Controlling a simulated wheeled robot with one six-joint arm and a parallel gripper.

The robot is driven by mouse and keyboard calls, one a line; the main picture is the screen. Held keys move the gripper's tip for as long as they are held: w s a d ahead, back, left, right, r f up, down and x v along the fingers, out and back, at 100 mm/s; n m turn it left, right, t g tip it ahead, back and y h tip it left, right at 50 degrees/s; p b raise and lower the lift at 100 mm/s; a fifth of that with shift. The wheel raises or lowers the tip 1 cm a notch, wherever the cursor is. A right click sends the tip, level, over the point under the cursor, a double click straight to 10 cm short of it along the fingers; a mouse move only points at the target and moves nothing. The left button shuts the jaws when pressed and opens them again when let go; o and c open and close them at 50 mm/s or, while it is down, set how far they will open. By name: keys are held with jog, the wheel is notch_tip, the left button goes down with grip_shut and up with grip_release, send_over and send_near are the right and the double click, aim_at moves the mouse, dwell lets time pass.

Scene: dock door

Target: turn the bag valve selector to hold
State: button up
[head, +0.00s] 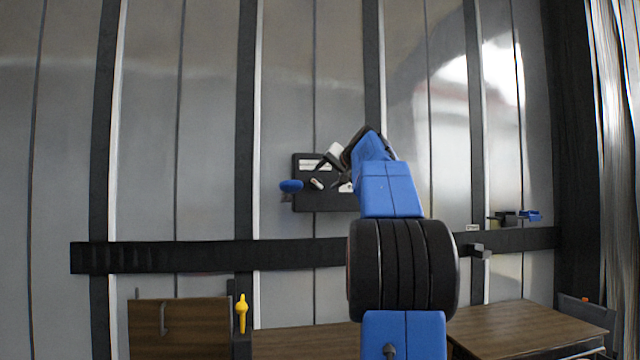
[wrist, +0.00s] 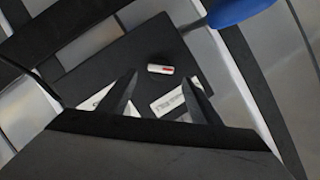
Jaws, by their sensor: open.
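The bag valve selector (head: 316,184) is a small pale knob on a black panel (head: 318,204) fixed to the grey wall. In the wrist view the selector (wrist: 160,69) is a short white piece with a red mark at one end. White labels with print lie on the panel (wrist: 85,62) below it, too blurred and covered to read fully. My gripper (head: 332,176) is in front of the panel, close to the selector. In the wrist view my gripper's two fingers (wrist: 158,90) are apart, with the selector just beyond and between their tips. I cannot tell contact.
A blue handle (head: 291,185) sticks out at the panel's left edge and shows at the top of the wrist view (wrist: 238,10). A black rail (head: 190,257) runs along the wall below. A yellow handle (head: 241,313) and a wooden table (head: 530,328) are lower down.

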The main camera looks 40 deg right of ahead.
aim_at(320, 184)
jog(key=shift+x, duration=2.75)
jog(key=c, duration=1)
jog(key=shift+c, duration=0.2)
jog(key=m+t, duration=0.1)
jog(key=m, duration=0.1)
jog(key=m+t+y, duration=0.1)
jog(key=shift+s+d+f+m, duration=0.15)
jog(key=shift+f+m, duration=0.1)
jog(key=shift+m, duration=0.15)
jog(key=shift+f+m+t, duration=0.1)
jog(key=shift+m+t, duration=0.3)
jog(key=shift+m, duration=0.6)
jog(key=shift+f+m+t, duration=0.15)
jog(key=shift+m+t, duration=0.25)
jog(key=shift+m, duration=0.6)
